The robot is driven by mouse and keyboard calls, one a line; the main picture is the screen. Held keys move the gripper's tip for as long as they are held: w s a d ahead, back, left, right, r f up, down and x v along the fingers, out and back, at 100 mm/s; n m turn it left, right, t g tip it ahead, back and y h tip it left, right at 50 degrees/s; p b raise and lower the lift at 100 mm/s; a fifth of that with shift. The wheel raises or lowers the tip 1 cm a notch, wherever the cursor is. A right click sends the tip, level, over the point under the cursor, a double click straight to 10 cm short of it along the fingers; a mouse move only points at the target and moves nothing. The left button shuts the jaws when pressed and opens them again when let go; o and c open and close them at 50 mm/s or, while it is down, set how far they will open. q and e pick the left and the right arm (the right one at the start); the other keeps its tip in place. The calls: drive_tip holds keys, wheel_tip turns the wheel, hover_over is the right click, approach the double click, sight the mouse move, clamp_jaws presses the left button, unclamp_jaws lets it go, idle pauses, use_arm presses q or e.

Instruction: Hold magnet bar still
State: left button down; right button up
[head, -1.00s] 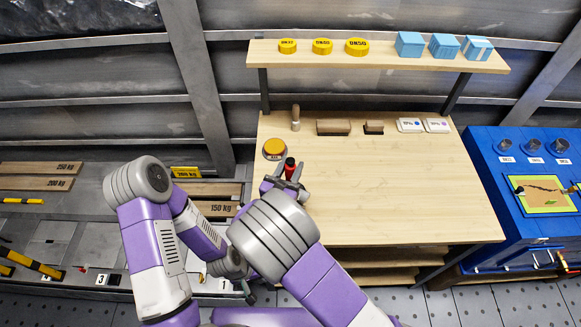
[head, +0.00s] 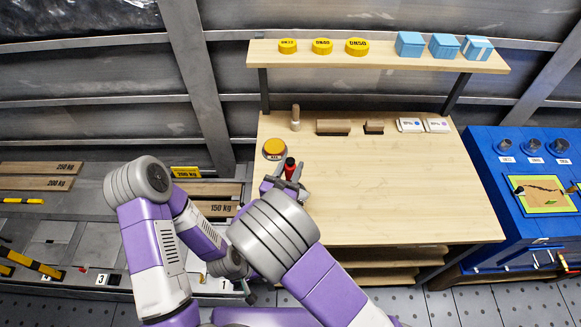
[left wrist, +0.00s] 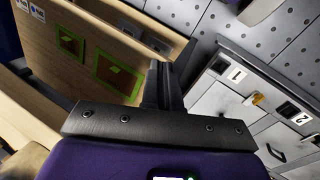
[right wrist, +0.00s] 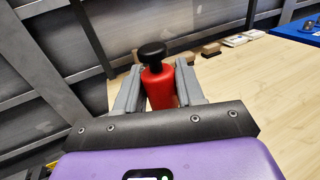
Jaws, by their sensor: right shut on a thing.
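The magnet bar, a red cylinder with a black knob on top, stands upright at the left part of the wooden workbench in the head view (head: 290,167). It also shows in the right wrist view (right wrist: 160,88). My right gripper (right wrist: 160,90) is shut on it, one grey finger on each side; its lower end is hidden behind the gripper. In the head view my right gripper (head: 284,184) is over the bench's left side. My left gripper (head: 249,292) hangs low by the bench's left front corner. In the left wrist view its fingers (left wrist: 162,85) are together and empty.
An orange button on a grey base (head: 274,148) sits just behind the magnet bar. A wooden-handled tool (head: 296,119), brown blocks (head: 333,127) and white boxes (head: 410,125) line the bench's back. The bench's middle and right (head: 400,190) are clear. A blue cabinet (head: 490,200) stands right.

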idle(0.3)
use_arm(q)
drive_tip(key=w+a+r+n+t+y, duration=0.1)
drive_tip(key=w+a+r+n+y, duration=0.15)
drive_tip(key=w+a, duration=0.45)
drive_tip(key=w+a+r+n+y, duration=0.2)
drive_tip(key=w+a+n, duration=0.1)
drive_tip(key=w+a, duration=0.4)
drive_tip(key=w+d+r+n+t+h, duration=0.2)
drive_tip(key=w+d+r+n+h, duration=0.3)
drive_tip(key=w+r, duration=0.55)
wheel_tip(320, 180, up, 30)
drive_tip(key=f+n+t+h, duration=0.1)
drive_tip(key=n+t+h, duration=0.1)
drive_tip(key=n+h, duration=0.1)
hover_over(288, 162)
drive_tip(key=shift+r, duration=0.25)
drive_tip(key=shift+f, duration=0.15)
drive_tip(key=shift+f, duration=4.3)
